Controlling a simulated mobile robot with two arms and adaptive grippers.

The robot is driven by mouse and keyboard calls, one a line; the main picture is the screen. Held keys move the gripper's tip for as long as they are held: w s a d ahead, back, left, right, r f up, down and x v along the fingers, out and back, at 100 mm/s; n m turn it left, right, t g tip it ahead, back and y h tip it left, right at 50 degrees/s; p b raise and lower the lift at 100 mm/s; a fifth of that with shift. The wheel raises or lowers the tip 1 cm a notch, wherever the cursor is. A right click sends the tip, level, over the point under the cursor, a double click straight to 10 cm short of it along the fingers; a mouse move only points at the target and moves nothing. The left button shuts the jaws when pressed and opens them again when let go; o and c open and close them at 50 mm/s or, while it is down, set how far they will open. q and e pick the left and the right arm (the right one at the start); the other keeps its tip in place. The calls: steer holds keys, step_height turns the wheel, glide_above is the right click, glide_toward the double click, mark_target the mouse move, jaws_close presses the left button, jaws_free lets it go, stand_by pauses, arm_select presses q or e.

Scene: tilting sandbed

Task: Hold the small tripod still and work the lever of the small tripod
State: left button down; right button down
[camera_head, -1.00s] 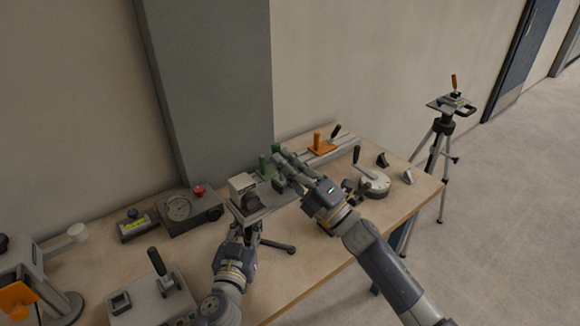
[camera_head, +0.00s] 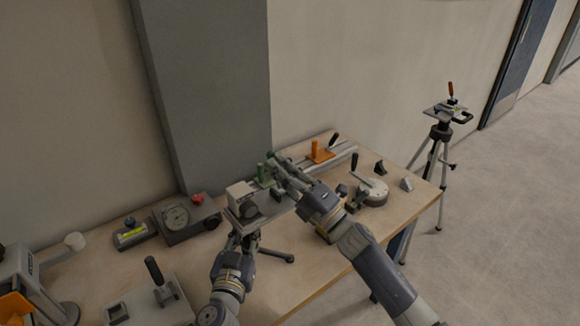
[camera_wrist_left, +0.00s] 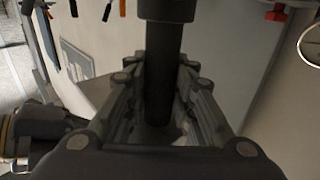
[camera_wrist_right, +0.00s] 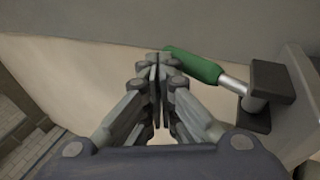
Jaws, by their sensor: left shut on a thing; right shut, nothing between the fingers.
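The small tripod (camera_head: 251,240) stands on the bench with dark legs and a pale block on its head plate. My left gripper (camera_wrist_left: 160,100) is shut around its dark upright column, which also shows between the fingers in the left wrist view. The lever (camera_wrist_right: 195,65) has a green handle and a metal rod running into a dark clamp (camera_wrist_right: 268,95) at right. My right gripper (camera_wrist_right: 158,65) is shut and empty, its fingertips right beside the handle's free end. I cannot tell whether they touch. In the head view my right gripper (camera_head: 276,166) partly hides the lever area.
A dial gauge box (camera_head: 184,218) and a level (camera_head: 131,234) lie left of the tripod. An orange-clamped rail (camera_head: 320,152) lies behind, and a round grey device (camera_head: 371,192) stands right of my right gripper. A larger tripod (camera_head: 440,132) stands on the floor beyond the bench.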

arm_select(q)
steer(key=shift+f, duration=0.2)
arm_select(e)
steer(key=s+d+r, duration=0.5)
steer(key=s+d, duration=0.3)
steer(key=d, duration=0.2)
steer(key=shift+s+r, duration=0.1)
arm_select(q)
steer(key=c, duration=1.5)
jaws_free()
steer(key=shift+o, duration=1.1)
steer(key=shift+s+r, duration=0.1)
steer(key=shift+r, duration=0.05)
